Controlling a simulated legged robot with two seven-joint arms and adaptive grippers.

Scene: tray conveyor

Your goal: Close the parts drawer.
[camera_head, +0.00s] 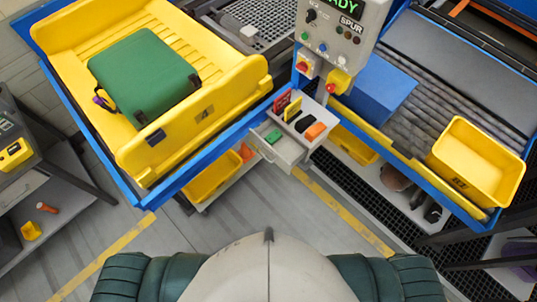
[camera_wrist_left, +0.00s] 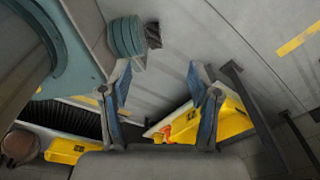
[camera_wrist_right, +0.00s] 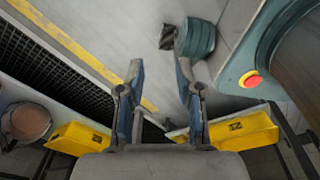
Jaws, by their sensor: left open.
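The parts drawer (camera_head: 278,146) is a light grey drawer below the control panel (camera_head: 343,30). It stands pulled out toward me, with a green item (camera_head: 273,137) inside and a small handle on its front. My grippers are outside the head view. In the left wrist view my left gripper (camera_wrist_left: 162,88) is open and empty, pointing over the floor. In the right wrist view my right gripper (camera_wrist_right: 158,75) has its two fingers apart with nothing between them. Neither wrist view clearly shows the drawer.
A yellow tray (camera_head: 76,45) with a green case (camera_head: 144,75) lies on the left conveyor. A yellow bin (camera_head: 476,160) stands at right. The floor before the drawer is clear.

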